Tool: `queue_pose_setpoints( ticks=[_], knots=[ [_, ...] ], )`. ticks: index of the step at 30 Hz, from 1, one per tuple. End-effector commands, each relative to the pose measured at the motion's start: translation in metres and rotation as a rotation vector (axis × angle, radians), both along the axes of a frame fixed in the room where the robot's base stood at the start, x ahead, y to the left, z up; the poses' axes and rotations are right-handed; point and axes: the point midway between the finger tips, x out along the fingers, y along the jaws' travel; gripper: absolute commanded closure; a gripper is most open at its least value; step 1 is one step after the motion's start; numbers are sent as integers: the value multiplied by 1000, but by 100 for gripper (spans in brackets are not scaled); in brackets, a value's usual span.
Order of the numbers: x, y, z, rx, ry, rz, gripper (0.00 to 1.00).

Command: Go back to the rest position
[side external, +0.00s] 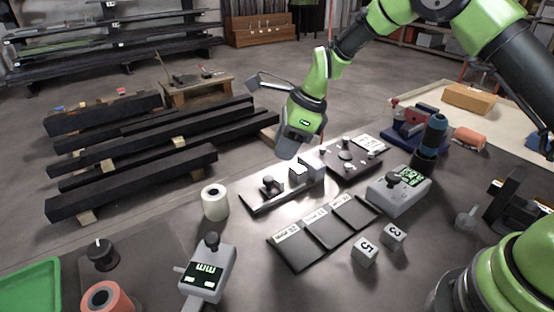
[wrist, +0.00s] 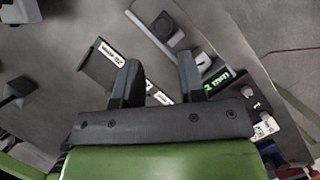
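My gripper (side external: 290,150) hangs from the green and black arm above the work table, over the back of a metal plate with a clamp (side external: 270,188). In the wrist view my gripper (wrist: 158,72) shows its two black fingers apart, with nothing seen held between them. The table and part of a white label show through the gap. In the side view the fingertips overlap the background, so their exact height above the table is hard to tell.
A dark three-part labelled tray (side external: 325,234), cubes marked 5 (side external: 365,250) and 3 (side external: 393,236), and two grey display devices (side external: 208,272) (side external: 399,190) stand on the table. A white roll (side external: 215,202) stands left of the plate. Dark beams (side external: 130,182) lie on the floor behind.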

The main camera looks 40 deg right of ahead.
Motion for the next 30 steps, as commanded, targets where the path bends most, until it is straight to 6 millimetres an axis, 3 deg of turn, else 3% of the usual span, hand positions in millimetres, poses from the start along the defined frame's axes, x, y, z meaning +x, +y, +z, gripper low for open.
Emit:
queue_pose_setpoints(
  ticks=[4,14,17,23,27,30],
  knots=[
    [-2,-3,10,1,0,-1,63],
    [-3,-4,12,-1,-2,3,63],
    [-6,-4,25,-16,-30,47,63],
    [-38,-10,95,-119,-195,326,63],
    [-80,-15,144,-237,-333,588,63],
    [-114,-19,171,-330,-425,771,63]
  ],
)
